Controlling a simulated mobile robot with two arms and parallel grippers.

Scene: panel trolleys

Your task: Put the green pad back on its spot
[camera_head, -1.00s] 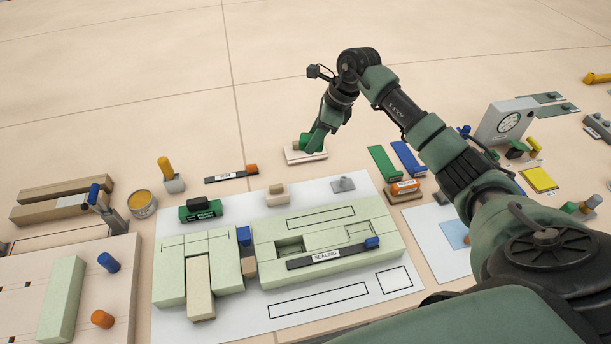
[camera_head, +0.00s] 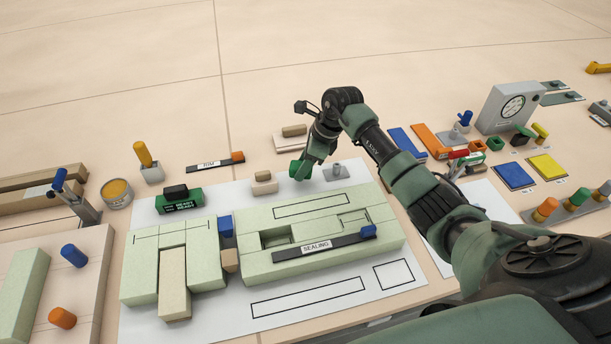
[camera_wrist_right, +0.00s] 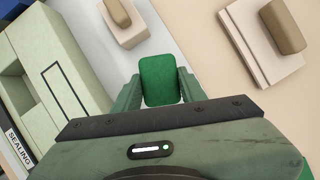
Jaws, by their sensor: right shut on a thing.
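In the right wrist view a dark green rounded pad (camera_wrist_right: 162,80) sits between the two fingers of my right gripper (camera_wrist_right: 160,92), which is shut on it. In the head view my right gripper (camera_head: 303,168) points down near the back edge of the white sheet (camera_head: 245,300). The green pad (camera_head: 295,171) shows at its tip. It is just right of a small beige block on a base (camera_head: 264,183) and left of a grey knobbed piece (camera_head: 336,172). I cannot make out the pad's spot. My left gripper is not in view.
A pale green panel assembly (camera_head: 395,240) with a dark SEALING bar (camera_head: 290,252) lies in front of the gripper. A beige handled board (camera_head: 287,146) lies behind it. A blue pad (camera_head: 515,176) and a yellow pad (camera_head: 547,167) lie at right. The back floor is clear.

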